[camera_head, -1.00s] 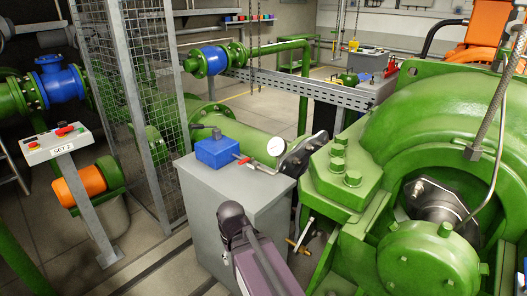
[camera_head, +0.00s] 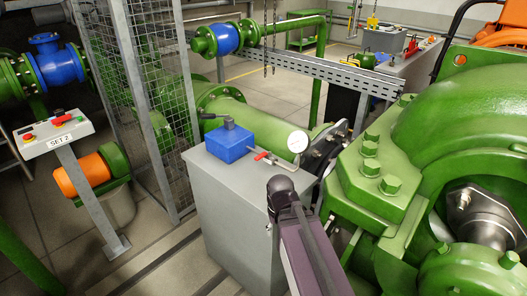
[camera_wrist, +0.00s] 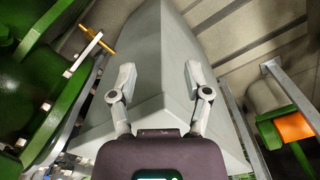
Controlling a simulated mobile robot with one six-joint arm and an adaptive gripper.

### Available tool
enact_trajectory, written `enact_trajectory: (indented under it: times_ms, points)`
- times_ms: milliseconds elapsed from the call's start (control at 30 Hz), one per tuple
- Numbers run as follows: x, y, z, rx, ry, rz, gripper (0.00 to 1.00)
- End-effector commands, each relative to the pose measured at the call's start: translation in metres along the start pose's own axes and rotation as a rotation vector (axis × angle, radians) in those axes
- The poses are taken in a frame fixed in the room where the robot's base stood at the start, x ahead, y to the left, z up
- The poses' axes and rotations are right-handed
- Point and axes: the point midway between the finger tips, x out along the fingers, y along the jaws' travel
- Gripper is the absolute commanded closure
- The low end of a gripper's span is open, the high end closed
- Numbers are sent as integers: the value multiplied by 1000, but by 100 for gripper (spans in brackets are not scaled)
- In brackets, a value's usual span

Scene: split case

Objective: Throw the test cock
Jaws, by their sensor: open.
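My gripper (camera_wrist: 160,68) is open and empty in the wrist view, its two fingers apart over the grey cabinet (camera_wrist: 157,45). In the head view my arm stands in front of the cabinet (camera_head: 235,220), and the fingers are hidden. A small cock with a yellow, brass-like handle (camera_wrist: 98,42) shows at the upper left of the wrist view, beside the green casing and apart from my fingers. In the head view a red-handled valve (camera_head: 265,157) sits between a blue box (camera_head: 229,141) and a round gauge (camera_head: 297,142). I cannot tell which is the test cock.
The large green pump casing (camera_head: 440,150) fills the right, close to my arm. A mesh guard (camera_head: 160,90) stands at the left. Bare floor (camera_head: 175,255) lies in front of the guard.

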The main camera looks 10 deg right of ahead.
Motion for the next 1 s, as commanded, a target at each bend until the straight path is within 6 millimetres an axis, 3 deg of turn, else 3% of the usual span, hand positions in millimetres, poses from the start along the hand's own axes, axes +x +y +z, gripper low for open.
enact_trajectory:
  times_ms: [333,533,767,1000]
  points:
    - [-2,0,-2,4,0,0,37]
    - [-16,0,-17,44,0,0,37]
    - [-52,3,-58,166,0,0,37]
    - [-98,3,-114,346,0,0,37]
